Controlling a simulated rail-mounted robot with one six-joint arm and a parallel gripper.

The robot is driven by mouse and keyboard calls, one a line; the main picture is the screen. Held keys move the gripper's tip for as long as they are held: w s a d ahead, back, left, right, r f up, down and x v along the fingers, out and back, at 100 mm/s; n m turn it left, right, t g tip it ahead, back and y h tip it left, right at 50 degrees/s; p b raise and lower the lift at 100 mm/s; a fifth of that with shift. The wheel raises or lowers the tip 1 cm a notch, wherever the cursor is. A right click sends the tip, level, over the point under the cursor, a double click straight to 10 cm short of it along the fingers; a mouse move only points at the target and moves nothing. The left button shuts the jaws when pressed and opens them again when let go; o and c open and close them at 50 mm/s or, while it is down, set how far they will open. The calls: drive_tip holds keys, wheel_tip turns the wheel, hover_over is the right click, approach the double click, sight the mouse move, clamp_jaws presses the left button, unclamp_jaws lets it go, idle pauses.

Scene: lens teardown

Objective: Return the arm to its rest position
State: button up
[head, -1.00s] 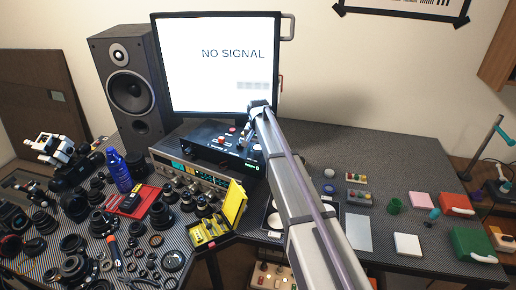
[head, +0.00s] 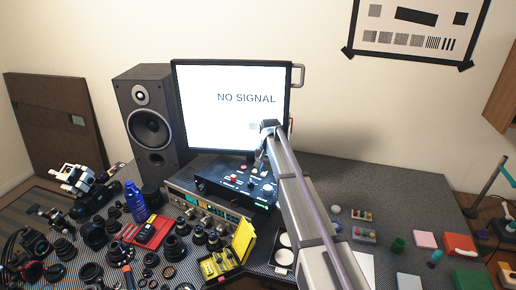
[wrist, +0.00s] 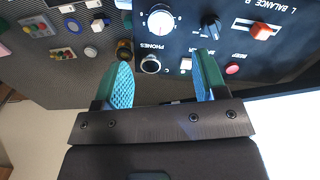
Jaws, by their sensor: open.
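My arm (head: 310,205) reaches up from the lower right of the head view, its far end in front of the monitor's lower right corner. My gripper (wrist: 164,70) shows in the wrist view with two teal-padded fingers spread wide and nothing between them. In the head view the gripper is small and partly lost against the black amplifier (head: 236,182); any gap to the panel is hard to judge.
The monitor (head: 232,95) reads NO SIGNAL, beside a tall speaker (head: 150,125). Lens parts, a blue bottle (head: 136,200) and a yellow case (head: 243,240) crowd the left bench.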

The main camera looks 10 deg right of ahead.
drive_tip(key=s+f+n+b, duration=0.2)
drive_tip(key=s+f+b, duration=0.1)
drive_tip(key=s, duration=1.4)
drive_tip(key=s+f+n+b, duration=0.2)
drive_tip(key=s+f+b, duration=0.1)
drive_tip(key=s, duration=1.5)
